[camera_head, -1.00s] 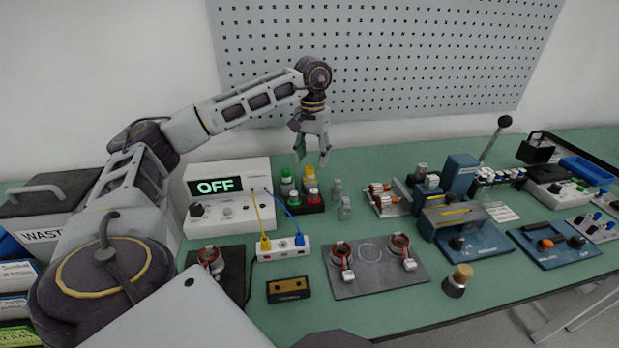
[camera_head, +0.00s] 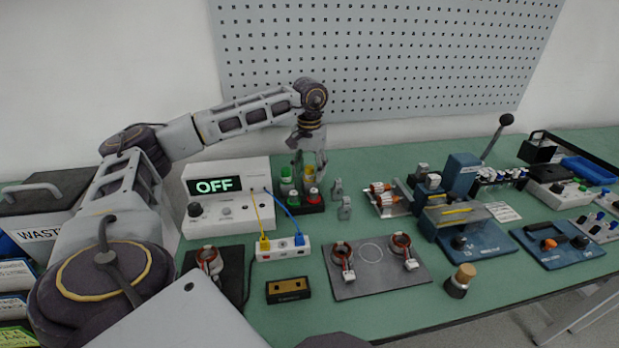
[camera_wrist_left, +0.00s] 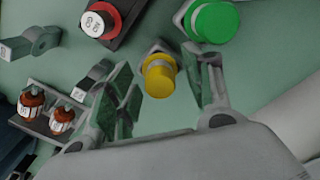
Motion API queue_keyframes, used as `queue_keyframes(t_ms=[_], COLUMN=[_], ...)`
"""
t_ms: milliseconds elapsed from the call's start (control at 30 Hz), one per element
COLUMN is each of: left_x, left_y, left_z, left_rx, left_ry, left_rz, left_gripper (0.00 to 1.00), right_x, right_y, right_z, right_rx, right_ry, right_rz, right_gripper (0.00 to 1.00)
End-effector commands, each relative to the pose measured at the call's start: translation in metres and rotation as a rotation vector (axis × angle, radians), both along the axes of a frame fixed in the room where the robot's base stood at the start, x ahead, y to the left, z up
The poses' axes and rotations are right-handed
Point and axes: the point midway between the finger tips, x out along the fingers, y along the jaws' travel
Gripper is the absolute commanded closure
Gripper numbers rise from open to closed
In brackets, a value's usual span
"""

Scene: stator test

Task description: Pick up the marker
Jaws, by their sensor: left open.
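A yellow-capped marker (camera_head: 309,172) stands at the back of a small dark holder (camera_head: 316,208). A green-capped marker (camera_head: 286,172) and a red one with a white top (camera_head: 312,193) stand beside it. My left gripper (camera_head: 308,168) is open above the holder, its fingers pointing down around the yellow top. In the left wrist view the yellow marker (camera_wrist_left: 158,78) shows between the parted fingers (camera_wrist_left: 168,82), and I cannot tell whether they touch it. The green marker (camera_wrist_left: 214,22) is close to the right finger, and the red marker (camera_wrist_left: 100,20) is at upper left.
A white box reading OFF (camera_head: 228,195) stands left of the holder. A power strip (camera_head: 283,248) with yellow and blue cables lies in front. Small grey clamps (camera_head: 345,208) stand just right of the holder. The pegboard (camera_head: 380,60) is behind.

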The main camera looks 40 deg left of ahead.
Motion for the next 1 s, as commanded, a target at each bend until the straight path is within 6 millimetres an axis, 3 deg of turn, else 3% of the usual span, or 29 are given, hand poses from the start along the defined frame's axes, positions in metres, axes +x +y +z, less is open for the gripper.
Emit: queue_keyframes(t_ms=[267, 633, 1000], left_x=[0.0, 0.0001, 0.0002], left_y=[0.0, 0.0, 0.0], left_z=[0.0004, 0.0004, 0.0037], left_rx=[0.0, 0.0, 0.0], left_ry=[0.0, 0.0, 0.0], left_rz=[0.0, 0.0, 0.0], left_gripper=[0.49, 0.96, 0.98], right_x=[-0.0031, -0.0025, 0.0001], right_y=[0.0001, 0.0002, 0.0003], right_z=[-0.0031, -0.003, -0.0017], right_rx=[0.0, 0.0, 0.001], right_ry=[0.005, 0.003, -0.003], right_rz=[0.0, 0.0, 0.0], right_gripper=[0.6, 0.6, 0.6])
